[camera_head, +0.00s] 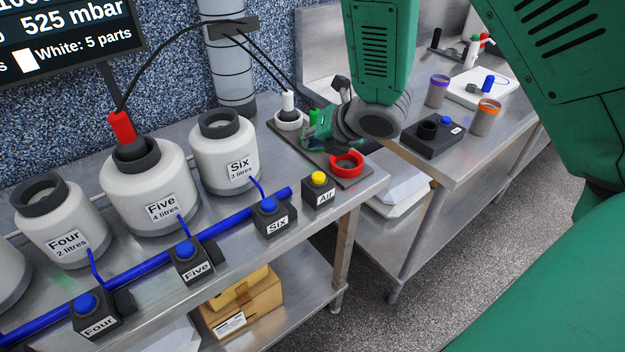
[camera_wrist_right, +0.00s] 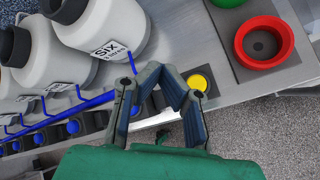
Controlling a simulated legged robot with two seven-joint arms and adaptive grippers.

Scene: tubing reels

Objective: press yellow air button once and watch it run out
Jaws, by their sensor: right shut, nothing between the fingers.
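The yellow air button (camera_head: 319,177) sits on a small black box labelled Air, near the front right corner of the steel bench. It also shows in the right wrist view (camera_wrist_right: 198,83), close beside one finger. My right gripper (camera_head: 308,146) is shut and empty, above the bench behind the button. In the wrist view, its fingers (camera_wrist_right: 160,92) reach towards the bench edge, and I see no clear contact with the button. A red stopper (camera_head: 122,127) with a black tube sits in the neck of bottle Five (camera_head: 152,188). My left gripper is not in view.
Blue buttons Six (camera_head: 269,205), Five (camera_head: 186,249) and Four (camera_head: 85,303) line the front edge beside a blue pipe (camera_head: 225,226). A red ring holder (camera_head: 347,165) stands right of my gripper. Bottle Six (camera_head: 222,165) is left. The screen (camera_head: 70,35) reads 525 mbar.

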